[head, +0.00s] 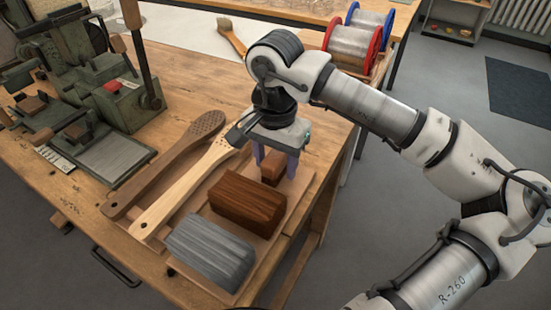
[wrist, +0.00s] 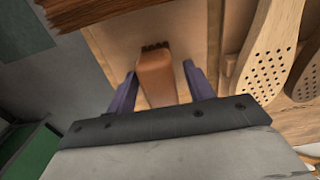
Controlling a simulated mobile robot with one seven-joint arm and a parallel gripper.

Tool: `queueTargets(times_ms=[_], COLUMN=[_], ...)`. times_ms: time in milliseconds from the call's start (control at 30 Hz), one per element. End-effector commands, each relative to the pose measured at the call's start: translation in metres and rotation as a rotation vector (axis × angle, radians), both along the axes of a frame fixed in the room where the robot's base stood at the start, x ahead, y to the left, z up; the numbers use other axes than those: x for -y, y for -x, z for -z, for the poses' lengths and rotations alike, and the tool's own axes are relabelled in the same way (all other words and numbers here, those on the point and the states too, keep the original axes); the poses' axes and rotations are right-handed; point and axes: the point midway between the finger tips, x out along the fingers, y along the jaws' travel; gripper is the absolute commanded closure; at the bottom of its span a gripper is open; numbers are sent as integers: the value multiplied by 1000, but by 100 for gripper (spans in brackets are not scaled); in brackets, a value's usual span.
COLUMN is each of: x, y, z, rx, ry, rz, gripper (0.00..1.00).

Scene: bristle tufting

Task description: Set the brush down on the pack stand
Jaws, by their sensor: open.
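A brush (head: 230,36) with a wooden handle and pale bristles lies at the back, far from my gripper. I cannot tell for certain which surface is the pack stand; the brush's head end lies at a pale sheet (head: 180,32). My gripper (head: 276,168) is open, low over the right end of a wooden tray (head: 215,272). Its fingers stand on either side of a small brown wooden piece (wrist: 157,80), with a gap on each side in the wrist view. The piece has a dark toothed end and shows partly in the head view (head: 271,168).
The tray holds a dark brown bristle bundle (head: 248,203) and a grey one (head: 210,248). Two perforated wooden handles, dark (head: 165,163) and pale (head: 182,190), lie beside it. A green machine (head: 118,100) stands left; wire spools (head: 352,45) stand at the back right.

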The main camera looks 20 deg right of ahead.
Motion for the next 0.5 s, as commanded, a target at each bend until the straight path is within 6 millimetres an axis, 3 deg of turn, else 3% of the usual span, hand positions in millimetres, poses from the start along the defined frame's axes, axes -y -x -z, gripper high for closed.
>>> queueTargets(times_ms=[167,500], x=[1,0], y=[-1,-1], z=[-20,-94], rx=[2,2], ry=[2,2], rz=[2,0], gripper=[48,48])
